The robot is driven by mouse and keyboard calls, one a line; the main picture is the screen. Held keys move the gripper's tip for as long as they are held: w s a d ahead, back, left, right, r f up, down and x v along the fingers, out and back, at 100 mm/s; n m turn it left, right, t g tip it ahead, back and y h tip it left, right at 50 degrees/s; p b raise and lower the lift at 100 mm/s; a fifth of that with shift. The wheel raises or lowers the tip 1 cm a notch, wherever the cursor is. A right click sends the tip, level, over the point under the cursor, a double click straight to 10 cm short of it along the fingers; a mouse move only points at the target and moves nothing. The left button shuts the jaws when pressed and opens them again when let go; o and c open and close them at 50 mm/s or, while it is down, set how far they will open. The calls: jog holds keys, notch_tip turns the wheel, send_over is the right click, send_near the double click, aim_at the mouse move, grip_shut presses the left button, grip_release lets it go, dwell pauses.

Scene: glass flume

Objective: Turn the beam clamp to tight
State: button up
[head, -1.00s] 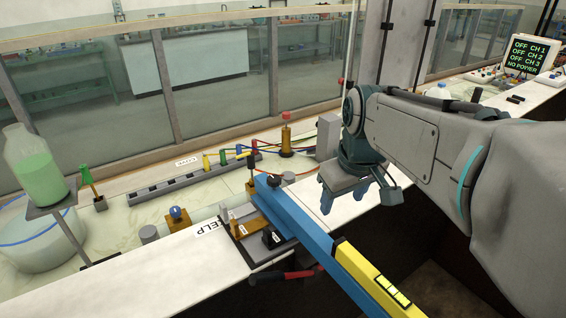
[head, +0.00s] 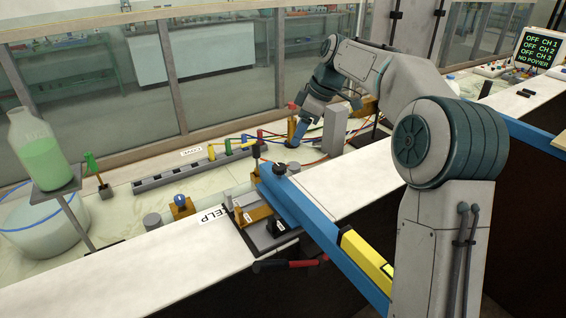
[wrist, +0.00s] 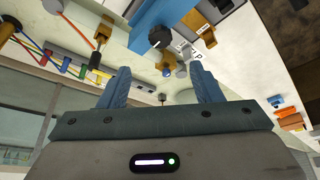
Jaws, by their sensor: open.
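A black knob (head: 279,169) sits on top of the far end of a blue beam (head: 308,215); it looks like the beam clamp. Its tight or loose setting cannot be read. In the wrist view the knob (wrist: 160,36) shows above and beyond the fingertips, on the blue beam (wrist: 150,14). My gripper (head: 322,112) is behind and to the right of the knob, apart from it, near an orange post with a red top (head: 292,122). In the wrist view my gripper (wrist: 160,82) has its two blue fingers spread, with nothing between them.
A yellow level (head: 366,262) lies on the beam. Coloured cables (head: 262,142) run from a grey strip (head: 195,172) behind the clamp. A grey box (head: 333,130) stands near my gripper. A bottle of green liquid (head: 36,150) stands at left. The white ledge is clear at front left.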

aim_at(281, 167)
jog(key=p+x, duration=0.1)
jog(key=x, duration=1.1)
jog(key=shift+f+p, duration=0.15)
jog(key=shift+p, duration=0.15)
jog(key=c, duration=1)
